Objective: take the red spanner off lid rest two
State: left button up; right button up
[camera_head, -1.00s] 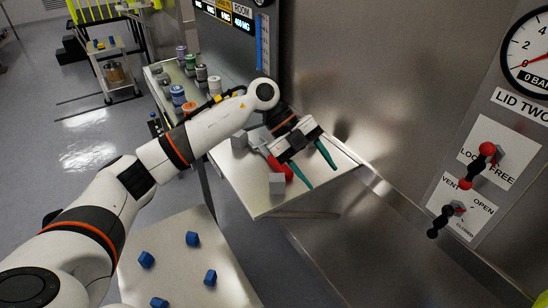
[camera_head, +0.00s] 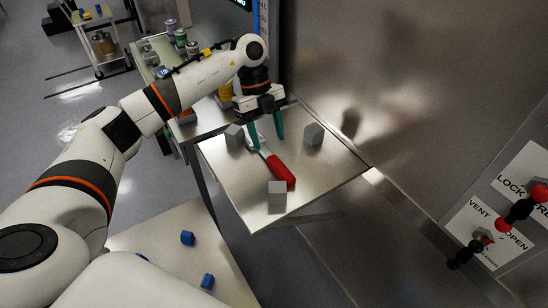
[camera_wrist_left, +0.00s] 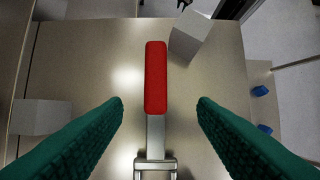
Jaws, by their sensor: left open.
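The red spanner (camera_head: 280,172) lies on a metal shelf, lid rest two (camera_head: 228,165), with its red handle toward the front and its grey metal end toward the back. My left gripper (camera_head: 266,140) is open above the spanner's metal end, its green fingers pointing down. In the left wrist view, the red spanner (camera_wrist_left: 156,80) runs up the middle between my open left fingers (camera_wrist_left: 160,108), touching neither. Its grey shaft and head show at the lower edge. My right gripper is not in view.
Grey blocks stand around the spanner: one (camera_head: 277,196) at the front, one (camera_head: 313,134) at the right, one (camera_head: 235,136) at the left. A steel wall with red and black handles (camera_head: 520,208) rises at the right. A pale table with blue pieces (camera_head: 188,238) is below.

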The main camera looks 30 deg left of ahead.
aim_at(274, 159)
pick_arm(q)
jog(key=shift+d+f, duration=0.1)
jog(key=shift+f, duration=0.55)
jog(key=x, duration=0.1)
jog(key=p+x, duration=0.1)
jog(key=x, duration=0.1)
jog(key=p+x, duration=0.1)
jog(key=shift+w+f, duration=0.25)
jog(key=shift+f, duration=0.3)
jog(key=shift+c, duration=0.4)
grip_shut()
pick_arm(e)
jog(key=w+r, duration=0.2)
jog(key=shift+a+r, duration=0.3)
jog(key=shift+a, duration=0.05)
pick_arm(q)
jog(key=shift+r, duration=0.1)
